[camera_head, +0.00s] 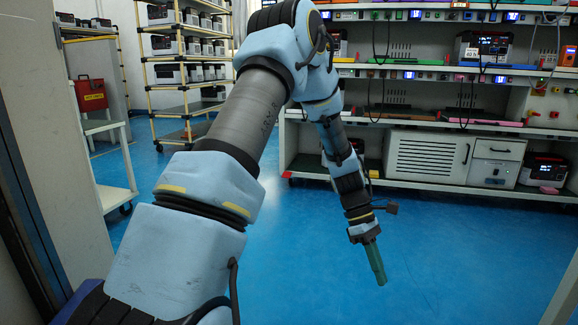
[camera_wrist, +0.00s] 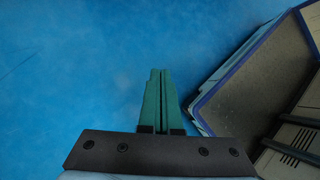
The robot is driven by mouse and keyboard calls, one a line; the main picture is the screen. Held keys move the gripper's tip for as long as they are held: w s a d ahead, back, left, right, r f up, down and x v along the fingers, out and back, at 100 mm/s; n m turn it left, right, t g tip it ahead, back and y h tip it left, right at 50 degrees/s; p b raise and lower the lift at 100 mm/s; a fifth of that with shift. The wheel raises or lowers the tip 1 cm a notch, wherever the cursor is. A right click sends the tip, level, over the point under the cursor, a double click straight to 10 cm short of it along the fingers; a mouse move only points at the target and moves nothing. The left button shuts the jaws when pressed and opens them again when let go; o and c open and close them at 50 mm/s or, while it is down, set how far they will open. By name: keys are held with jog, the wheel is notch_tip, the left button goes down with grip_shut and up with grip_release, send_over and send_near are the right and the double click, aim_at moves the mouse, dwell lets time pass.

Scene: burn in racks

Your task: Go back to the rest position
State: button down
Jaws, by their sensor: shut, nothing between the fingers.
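My gripper (camera_head: 377,268) hangs at the end of my arm, pointing down over the blue floor (camera_head: 430,250) in the head view. Its green fingers are closed together with nothing between them. In the wrist view my gripper (camera_wrist: 160,75) shows its two fingers side by side, touching, with blue floor beyond them. My arm rises from the lower left, bends at the top centre and comes down to the right of the middle. The gripper touches nothing that I can see.
A long rack (camera_head: 400,183) with black devices, trays and a white cabinet (camera_head: 428,157) stands behind my gripper. A yellow-framed shelf (camera_head: 150,85) with several boxes is at the back left. A cart (camera_head: 118,192) and a red box (camera_head: 91,94) are at the left. Open floor surrounds the gripper.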

jog(key=a+r+m+t+y+p, duration=0.2)
jog(key=a+r+m+t, duration=0.45)
jog(key=a, duration=0.85)
jog(key=a+r+m+t+y+p, duration=0.1)
jog(key=a+r+m, duration=0.3)
jog(key=a+r, duration=0.85)
jog(key=a+r+p, duration=0.3)
jog(key=r+p, duration=3.1)
jog(key=p, duration=0.4)
jog(key=shift+s, duration=0.35)
jog(key=shift+a, duration=0.1)
